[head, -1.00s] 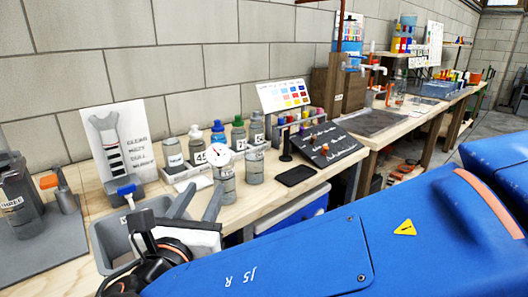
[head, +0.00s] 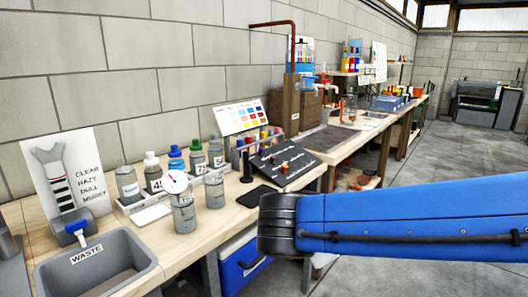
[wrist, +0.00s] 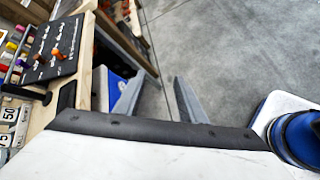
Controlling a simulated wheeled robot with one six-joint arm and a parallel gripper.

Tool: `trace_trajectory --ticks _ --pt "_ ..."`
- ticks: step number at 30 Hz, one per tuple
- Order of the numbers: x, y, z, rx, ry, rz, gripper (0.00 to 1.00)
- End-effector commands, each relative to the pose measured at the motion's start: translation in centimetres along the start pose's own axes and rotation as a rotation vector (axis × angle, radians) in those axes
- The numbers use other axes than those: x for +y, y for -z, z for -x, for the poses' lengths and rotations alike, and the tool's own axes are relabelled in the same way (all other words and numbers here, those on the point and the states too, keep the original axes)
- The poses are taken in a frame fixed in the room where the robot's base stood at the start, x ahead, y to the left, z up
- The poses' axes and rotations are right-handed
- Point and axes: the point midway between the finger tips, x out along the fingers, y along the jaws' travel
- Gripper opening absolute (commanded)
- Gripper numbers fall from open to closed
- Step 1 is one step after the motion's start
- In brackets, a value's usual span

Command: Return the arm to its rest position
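My gripper (wrist: 158,82) shows in the wrist view with its two grey fingers apart and nothing between them. Bare concrete floor lies beyond the fingertips, and the bench edge is to their left. In the head view my blue arm (head: 410,222) reaches in from the right, in front of the bench. The gripper itself is not visible in the head view.
The wooden bench (head: 170,243) carries a grey waste bin (head: 130,252), several bottles, a gauge-topped can (head: 184,213), a dark peg board (head: 284,163) and a colour chart (head: 240,117). A blue cooler (head: 243,262) stands underneath. Open floor (head: 460,165) lies to the right.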

Motion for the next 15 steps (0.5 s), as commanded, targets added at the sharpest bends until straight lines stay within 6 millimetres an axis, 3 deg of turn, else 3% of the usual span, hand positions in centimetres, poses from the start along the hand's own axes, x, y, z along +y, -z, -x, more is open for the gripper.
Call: trace_trajectory --ticks 6,15 --pt "-5.2 -3.2 -2.6 0.055 0.163 -0.279 0.37" --pt "-11.5 -5.4 -4.0 0.117 0.353 -0.683 0.37"
